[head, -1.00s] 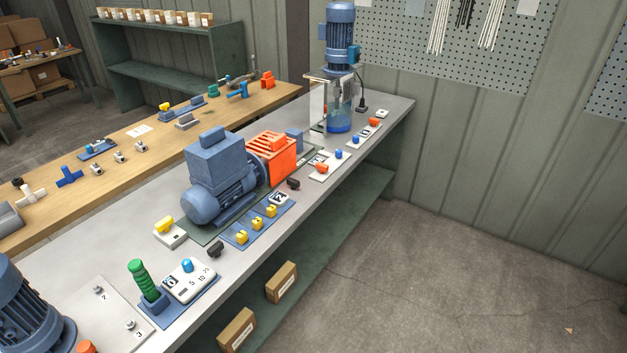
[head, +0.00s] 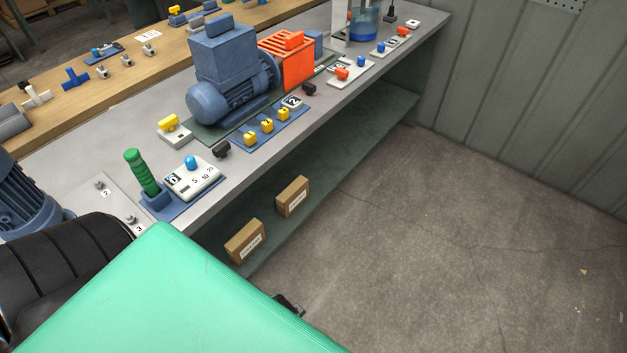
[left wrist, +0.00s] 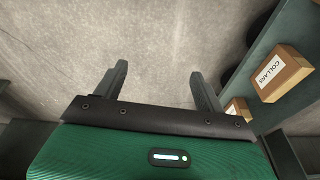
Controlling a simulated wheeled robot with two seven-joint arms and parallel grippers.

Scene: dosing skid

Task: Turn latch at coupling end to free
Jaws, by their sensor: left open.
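The motor (head: 230,80) with the orange coupling guard (head: 287,60) stands on the bench in the head view. A small black latch-like part (head: 309,89) sits at the front edge beside the guard's end. A similar black part (head: 221,149) sits near the motor's other end. Their exact settings are too small to tell. My left gripper (left wrist: 160,85) is open and empty in the left wrist view, with bare floor beyond its fingers. In the head view my green arm covers the lower left, well short of the latches. My right gripper is not in view.
A green-handled lever (head: 142,172) and a white dial plate (head: 192,178) stand at the near bench end. Yellow blocks (head: 267,125) line the front. Cartons (head: 293,196) sit on the lower shelf; one also shows in the left wrist view (left wrist: 280,73).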

